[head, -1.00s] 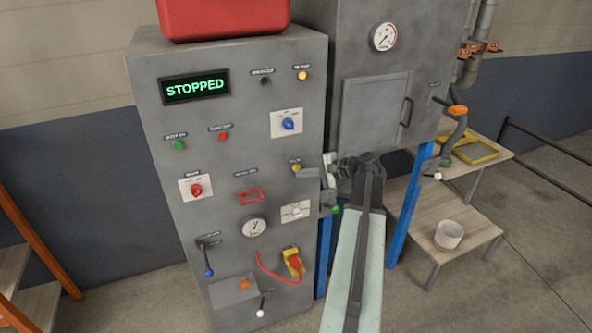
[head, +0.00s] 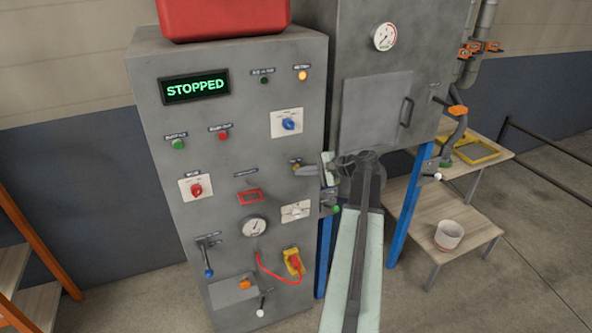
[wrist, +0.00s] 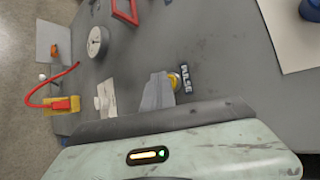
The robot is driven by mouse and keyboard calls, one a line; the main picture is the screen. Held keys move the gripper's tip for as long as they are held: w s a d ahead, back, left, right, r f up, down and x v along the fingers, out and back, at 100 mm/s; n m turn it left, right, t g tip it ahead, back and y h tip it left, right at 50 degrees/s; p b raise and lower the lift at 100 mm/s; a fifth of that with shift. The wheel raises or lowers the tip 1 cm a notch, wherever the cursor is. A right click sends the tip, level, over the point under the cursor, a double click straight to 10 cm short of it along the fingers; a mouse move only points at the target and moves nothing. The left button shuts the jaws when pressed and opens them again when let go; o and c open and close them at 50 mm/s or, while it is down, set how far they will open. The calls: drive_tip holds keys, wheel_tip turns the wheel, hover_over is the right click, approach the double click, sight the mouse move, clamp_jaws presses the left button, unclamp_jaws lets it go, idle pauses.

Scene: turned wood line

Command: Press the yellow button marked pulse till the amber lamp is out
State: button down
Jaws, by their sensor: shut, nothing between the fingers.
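The yellow button (wrist: 175,82) sits beside its black PULSE label (wrist: 186,79) in the wrist view. In the head view the button (head: 296,168) is mostly hidden by my fingers. My gripper (wrist: 160,88) is shut and empty, its fingertips right at the button and overlapping its edge. It also shows in the head view (head: 301,171), reaching in from the right. I cannot tell whether the fingertips touch the button or push it in. The amber lamp (head: 302,76) at the cabinet's upper right looks lit.
The grey cabinet (head: 225,120) also carries a STOPPED display (head: 195,87), a blue selector (head: 289,124), a red selector (head: 196,190), a gauge (head: 254,227) and a white-plated switch (head: 295,211) just below my fingers. The blue-legged machine (head: 375,110) stands close on the right.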

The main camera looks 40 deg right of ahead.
idle(0.5)
drive_tip(key=shift+s+a, duration=0.25)
drive_tip(key=shift+s, duration=0.35)
drive_tip(key=shift+s, duration=0.1)
drive_tip(key=s, duration=0.1)
drive_tip(key=s+a, duration=0.1)
drive_tip(key=s, duration=0.2)
drive_tip(key=shift+s+a, duration=0.25)
drive_tip(key=shift+a, duration=0.15)
idle(0.4)
